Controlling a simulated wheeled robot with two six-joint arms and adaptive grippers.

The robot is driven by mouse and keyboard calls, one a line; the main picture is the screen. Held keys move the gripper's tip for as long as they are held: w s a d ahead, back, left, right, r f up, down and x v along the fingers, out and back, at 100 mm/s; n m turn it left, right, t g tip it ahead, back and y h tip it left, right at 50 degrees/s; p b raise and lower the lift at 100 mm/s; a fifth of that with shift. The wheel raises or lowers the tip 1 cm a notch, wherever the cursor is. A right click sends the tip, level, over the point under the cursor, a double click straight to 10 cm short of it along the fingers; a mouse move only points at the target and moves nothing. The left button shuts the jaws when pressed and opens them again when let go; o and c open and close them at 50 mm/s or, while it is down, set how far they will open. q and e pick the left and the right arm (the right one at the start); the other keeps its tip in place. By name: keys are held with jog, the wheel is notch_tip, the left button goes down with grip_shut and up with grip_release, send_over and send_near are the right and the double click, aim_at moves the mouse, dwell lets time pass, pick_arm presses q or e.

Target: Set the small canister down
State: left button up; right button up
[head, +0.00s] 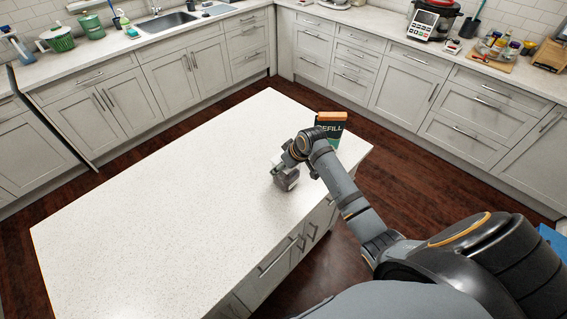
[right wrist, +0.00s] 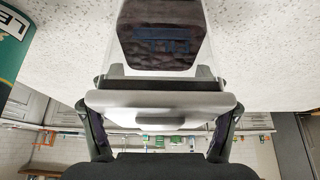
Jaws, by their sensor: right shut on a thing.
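The small canister (head: 287,181) is clear with dark contents and a pale grey lid. In the head view it is at the right part of the white island top, partly covered by my right gripper (head: 283,169). In the right wrist view the canister (right wrist: 162,40) fills the upper middle, with its lid between the two fingers of my right gripper (right wrist: 163,112). The right gripper is shut on it. I cannot tell whether its base touches the counter. My left gripper is in neither view.
The island top (head: 170,190) is bare to the left. A green and orange refill box (head: 331,126) stands close behind my right gripper, partly hidden by my arm; its green side (right wrist: 12,50) shows in the right wrist view. Back counters hold pots and jars.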

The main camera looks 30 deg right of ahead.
jog(key=o, duration=1.8)
jog(key=b+v, duration=0.2)
jog(key=v, duration=0.9)
jog(key=shift+d, duration=0.15)
jog(key=shift+s+r, duration=0.25)
jog(key=shift+r, duration=0.25)
jog(key=shift+f, duration=0.1)
